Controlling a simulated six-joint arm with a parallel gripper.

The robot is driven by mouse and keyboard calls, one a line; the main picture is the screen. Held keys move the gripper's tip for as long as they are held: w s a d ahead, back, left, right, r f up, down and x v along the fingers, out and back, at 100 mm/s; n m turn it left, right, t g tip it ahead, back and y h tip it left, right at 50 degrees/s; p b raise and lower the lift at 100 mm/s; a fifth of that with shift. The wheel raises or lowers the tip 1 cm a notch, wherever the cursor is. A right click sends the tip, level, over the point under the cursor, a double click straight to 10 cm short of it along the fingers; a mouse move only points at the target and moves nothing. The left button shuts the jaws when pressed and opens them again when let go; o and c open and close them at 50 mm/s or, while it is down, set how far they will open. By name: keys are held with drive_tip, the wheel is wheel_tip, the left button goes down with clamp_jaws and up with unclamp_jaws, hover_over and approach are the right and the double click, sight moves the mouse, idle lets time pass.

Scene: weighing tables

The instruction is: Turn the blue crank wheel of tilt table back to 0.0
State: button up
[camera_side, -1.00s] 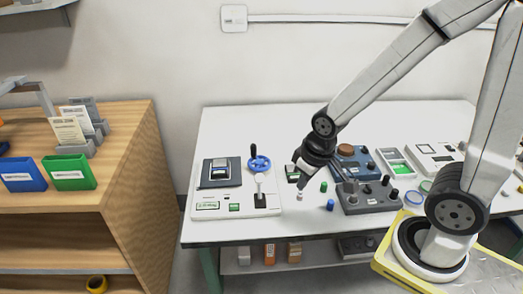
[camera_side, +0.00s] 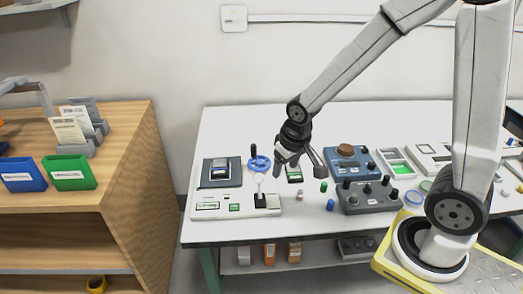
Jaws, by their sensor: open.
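The tilt table (camera_side: 237,210) is a white base at the left of the white table, with a dark tilting plate (camera_side: 209,178) at its back left. A small boxy thing sits on that plate. The blue crank wheel (camera_side: 259,163) is at the back right of the base, with a black handle (camera_side: 253,150) standing up from its rim. A green display (camera_side: 207,206) is on the base's front; its reading is too small to make out. My gripper (camera_side: 300,174) is open and empty, to the right of the wheel and apart from it, pointing down.
A black-knobbed lever (camera_side: 260,199) stands in front of the wheel. Small green (camera_side: 323,187) and blue (camera_side: 330,204) cylinders stand right of the base. A wooden shelf (camera_side: 140,170) stands left, across a gap.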

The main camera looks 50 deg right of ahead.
drive_tip(key=w+d+f+m+h, duration=0.15)
drive_tip(key=w+d+m, duration=0.3)
drive_tip(key=w, duration=0.65)
drive_tip(key=m+h, duration=0.2)
drive_tip(key=m, duration=0.4)
hover_over(253, 145)
drive_tip(key=s+a, duration=0.1)
drive_tip(key=a, duration=0.1)
drive_tip(key=shift+n, duration=0.25)
wheel_tip(253, 145, down, 6)
drive_tip(key=shift+s+d+r, duration=0.1)
drive_tip(key=shift+r, duration=0.05)
drive_tip(key=shift+x, duration=3.95)
drive_tip(key=shift+s, duration=0.1)
clamp_jaws()
